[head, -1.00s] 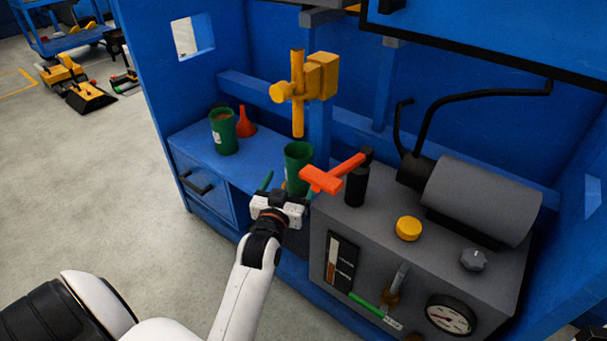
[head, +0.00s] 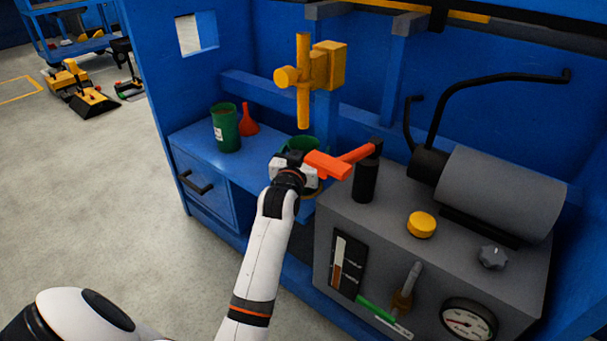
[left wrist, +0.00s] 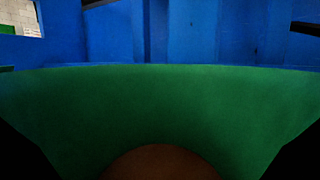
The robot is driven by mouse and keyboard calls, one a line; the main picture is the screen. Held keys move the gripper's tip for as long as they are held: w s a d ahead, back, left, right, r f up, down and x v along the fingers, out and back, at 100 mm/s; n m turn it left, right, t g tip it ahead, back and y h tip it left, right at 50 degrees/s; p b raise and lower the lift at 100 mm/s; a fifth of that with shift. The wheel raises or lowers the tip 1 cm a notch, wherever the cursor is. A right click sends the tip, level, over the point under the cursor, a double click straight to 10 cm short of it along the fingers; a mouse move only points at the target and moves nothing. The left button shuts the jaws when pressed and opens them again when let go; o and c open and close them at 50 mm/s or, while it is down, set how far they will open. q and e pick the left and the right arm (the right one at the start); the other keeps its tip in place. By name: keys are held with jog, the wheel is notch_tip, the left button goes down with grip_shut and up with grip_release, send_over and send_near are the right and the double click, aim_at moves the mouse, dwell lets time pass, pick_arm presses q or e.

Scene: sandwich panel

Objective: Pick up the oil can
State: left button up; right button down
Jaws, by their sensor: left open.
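A green can (head: 305,144) stands on the blue shelf beside the grey unit in the head view. Its lower part is hidden behind my left gripper (head: 297,163), which is right up against it. In the left wrist view the green can (left wrist: 160,95) fills the lower part of the picture, with a brown rounded patch at the bottom. Dark shapes, seemingly my open fingers, lie at both lower corners, one on each side of the can. Whether they touch it I cannot tell. A second green can (head: 227,130) stands further left on the shelf. My right gripper is not in view.
A red funnel (head: 248,122) stands beside the second can. A red lever (head: 328,164) on a black post (head: 366,181) is close to my gripper's right. A yellow fixture (head: 304,80) is above the near can. The grey unit (head: 335,215) stands right.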

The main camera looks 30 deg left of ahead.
pick_arm(q)
jog(key=c, duration=1.1)
jog(key=shift+r, duration=0.1)
jog(key=c, duration=0.4)
jog(key=shift+r, duration=0.1)
